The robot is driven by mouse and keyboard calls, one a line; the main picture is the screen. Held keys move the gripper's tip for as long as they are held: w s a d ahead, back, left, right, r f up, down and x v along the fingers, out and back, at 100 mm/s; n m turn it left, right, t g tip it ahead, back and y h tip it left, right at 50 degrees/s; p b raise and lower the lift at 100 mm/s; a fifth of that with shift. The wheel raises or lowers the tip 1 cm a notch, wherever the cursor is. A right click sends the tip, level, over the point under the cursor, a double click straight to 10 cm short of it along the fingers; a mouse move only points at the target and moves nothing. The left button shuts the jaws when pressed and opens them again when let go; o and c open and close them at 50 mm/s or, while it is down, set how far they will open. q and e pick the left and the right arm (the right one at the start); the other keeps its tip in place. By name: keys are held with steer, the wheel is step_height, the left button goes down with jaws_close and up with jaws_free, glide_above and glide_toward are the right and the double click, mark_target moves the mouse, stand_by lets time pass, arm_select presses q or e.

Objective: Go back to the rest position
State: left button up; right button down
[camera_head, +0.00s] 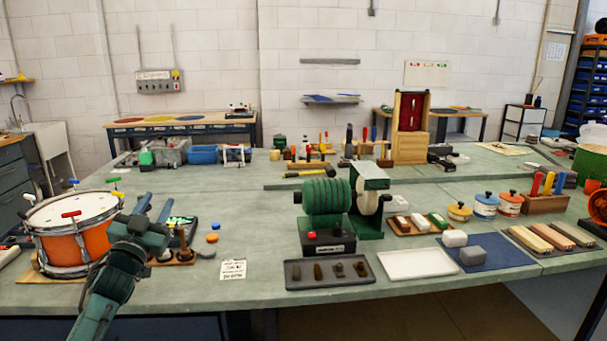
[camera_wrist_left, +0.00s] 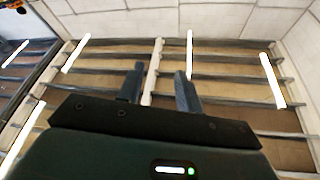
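My left gripper (camera_head: 156,202) rises from the lower left in the head view, in front of the bench and just right of the drum. Its two fingers point up and away and stand apart. The left wrist view shows the same fingers (camera_wrist_left: 160,88) spread with nothing between them. Behind them are ceiling beams and light strips. The orange drum (camera_head: 75,247) with a white head stands on a wooden base left of the gripper. The arm overlaps its right side in the picture; I cannot tell the exact gap. My right gripper is not in view.
A green grinder (camera_head: 325,198) stands mid-bench behind a dark tray (camera_head: 296,284). A white tray (camera_head: 417,270), blue mat (camera_head: 500,258), jars (camera_head: 486,205) and an orange cup (camera_head: 597,205) fill the right.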

arm_select(q)
step_height(320, 180, down, 10)
steer(key=a+n+g+y, duration=0.2)
steer(key=a+g+y, duration=0.15)
steer(key=g, duration=0.25)
steer(key=s+d+f+g+h, duration=0.1)
steer(key=s+d+f, duration=0.3)
steer(key=f, duration=0.2)
steer(key=s+d+f+h, duration=0.1)
steer(key=s+d+f, duration=0.3)
steer(key=f, duration=0.2)
steer(key=s+d+f+g+h, duration=0.1)
steer(key=s+d+f, duration=0.3)
steer(key=s, duration=0.6)
steer(key=s+d+f+g+h, duration=0.1)
steer(key=s+d+f, duration=0.3)
steer(key=s, duration=0.6)
steer(key=s+d+f+g+h, duration=0.1)
steer(key=s+d+f, duration=0.3)
steer(key=s, duration=0.6)
steer(key=shift+s+d+f+g, duration=0.2)
steer(key=shift+d+g, duration=0.45)
steer(key=shift+g, duration=0.25)
